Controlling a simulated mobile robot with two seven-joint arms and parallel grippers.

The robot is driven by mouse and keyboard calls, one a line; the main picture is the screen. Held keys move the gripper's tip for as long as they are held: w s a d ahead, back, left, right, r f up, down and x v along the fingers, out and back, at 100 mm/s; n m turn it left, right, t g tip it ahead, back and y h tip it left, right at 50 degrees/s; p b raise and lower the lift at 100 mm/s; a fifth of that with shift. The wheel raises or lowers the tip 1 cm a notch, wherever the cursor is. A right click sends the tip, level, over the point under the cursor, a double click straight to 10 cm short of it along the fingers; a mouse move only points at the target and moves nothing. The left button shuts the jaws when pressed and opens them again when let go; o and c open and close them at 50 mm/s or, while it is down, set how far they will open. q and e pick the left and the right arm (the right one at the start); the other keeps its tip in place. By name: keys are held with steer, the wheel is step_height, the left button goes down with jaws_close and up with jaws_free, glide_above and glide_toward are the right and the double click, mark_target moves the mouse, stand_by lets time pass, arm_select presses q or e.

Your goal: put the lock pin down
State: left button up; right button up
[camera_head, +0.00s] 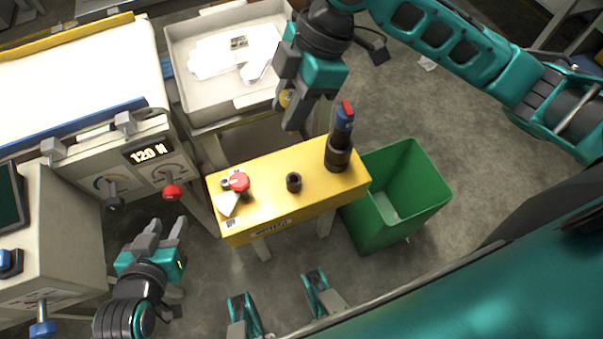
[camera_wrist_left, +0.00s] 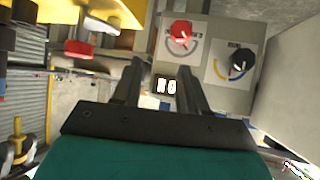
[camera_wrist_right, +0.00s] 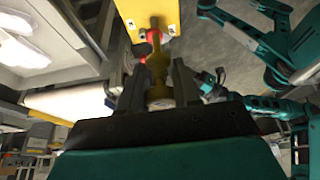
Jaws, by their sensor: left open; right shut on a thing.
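The lock pin (camera_wrist_right: 157,68) is brass-coloured and sits between the fingers of my right gripper (camera_wrist_right: 158,85) in the right wrist view. In the head view my right gripper (camera_head: 292,108) hangs above the gap between the grey tray and the yellow stand. There only a round brass end of the pin (camera_head: 286,97) shows; the rest is hidden by the fingers. My left gripper (camera_head: 166,232) is open and empty, left of the yellow stand and below the control panel's knobs. In the left wrist view its fingers (camera_wrist_left: 160,80) are apart with nothing between them.
A grey tray (camera_head: 190,100) holds white items. The control panel (camera_head: 150,153) reads 120 N.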

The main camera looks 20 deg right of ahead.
steer(key=b, duration=0.4)
glide_above(288, 181)
steer(key=d, duration=0.1)
step_height(288, 181, down, 14)
steer(key=shift+d+f+b, duration=0.2)
steer(key=shift+f+b, duration=0.5)
steer(key=shift+f, duration=2.05)
steer(key=shift+f, duration=0.45)
steer(key=shift+f, duration=0.1)
steer(key=o, duration=1)
steer(key=shift+o, duration=0.2)
